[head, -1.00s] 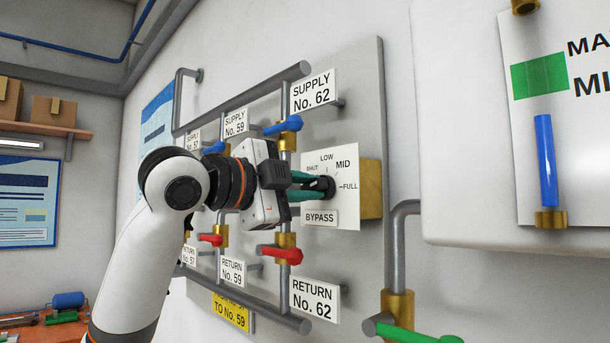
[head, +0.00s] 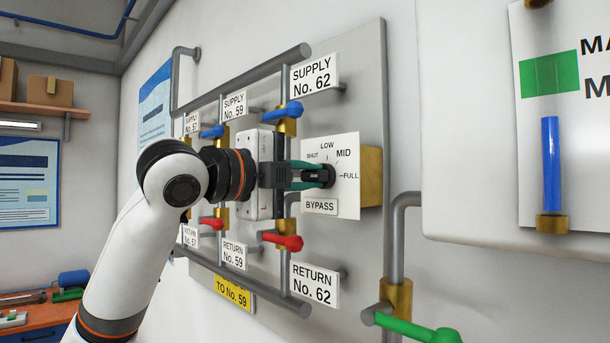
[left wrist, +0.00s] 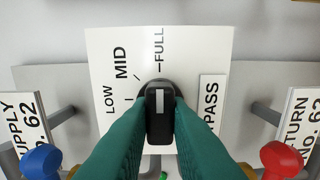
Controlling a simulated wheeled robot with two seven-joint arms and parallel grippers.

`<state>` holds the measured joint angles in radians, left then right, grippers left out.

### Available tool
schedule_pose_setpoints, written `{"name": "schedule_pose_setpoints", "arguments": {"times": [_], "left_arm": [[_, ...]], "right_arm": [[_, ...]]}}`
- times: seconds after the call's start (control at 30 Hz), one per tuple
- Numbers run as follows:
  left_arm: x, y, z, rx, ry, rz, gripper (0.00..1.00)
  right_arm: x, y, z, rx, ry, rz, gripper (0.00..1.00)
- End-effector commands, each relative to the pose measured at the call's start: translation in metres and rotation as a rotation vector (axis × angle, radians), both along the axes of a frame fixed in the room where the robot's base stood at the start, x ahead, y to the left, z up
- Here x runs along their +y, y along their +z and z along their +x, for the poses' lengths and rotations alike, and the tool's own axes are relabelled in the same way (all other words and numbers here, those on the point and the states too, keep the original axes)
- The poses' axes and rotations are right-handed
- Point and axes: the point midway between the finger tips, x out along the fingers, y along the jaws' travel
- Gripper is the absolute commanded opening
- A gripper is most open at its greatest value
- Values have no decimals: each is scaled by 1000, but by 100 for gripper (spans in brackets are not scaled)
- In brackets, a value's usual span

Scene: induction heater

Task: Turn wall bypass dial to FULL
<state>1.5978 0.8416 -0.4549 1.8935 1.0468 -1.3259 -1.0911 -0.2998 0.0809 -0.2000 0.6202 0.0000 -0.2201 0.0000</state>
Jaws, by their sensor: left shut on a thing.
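The bypass dial (head: 328,176) is a black knob on a white plate (head: 346,203) marked SHUT, LOW, MID and FULL, with a BYPASS label (head: 320,206). My left gripper (head: 310,175) is shut on the dial's knob, its green fingers on either side of it. In the left wrist view the knob (left wrist: 160,122) sits between the fingers. Its white stripe lies roughly in line with the FULL mark (left wrist: 161,68). SHUT is hidden in that view. My right gripper is not in view.
Blue supply levers (head: 288,111) are above the gripper and red return levers (head: 284,241) below, close to it. Grey pipes run behind. A white cabinet (head: 465,150) and a green-handled valve (head: 420,328) are to the right.

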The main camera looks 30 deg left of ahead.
Motion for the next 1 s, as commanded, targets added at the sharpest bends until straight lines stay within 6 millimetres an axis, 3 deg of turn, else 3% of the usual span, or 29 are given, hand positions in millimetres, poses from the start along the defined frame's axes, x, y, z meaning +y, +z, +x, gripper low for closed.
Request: {"name": "schedule_pose_setpoints", "arguments": {"times": [0.1,0.13,0.27,0.53,0.67,1.0], "left_arm": [[-1,-2,0,4,-1,4,0],[-1,-2,0,4,-1,4,20],[-1,-2,0,3,-1,3,38],[0,-1,-1,2,0,2,38],[4,-1,-10,-2,1,0,38],[26,-3,-76,-5,2,2,38]], "right_arm": [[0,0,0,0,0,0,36],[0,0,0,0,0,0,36],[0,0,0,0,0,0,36],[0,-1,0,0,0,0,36],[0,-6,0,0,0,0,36],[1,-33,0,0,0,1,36]]}}
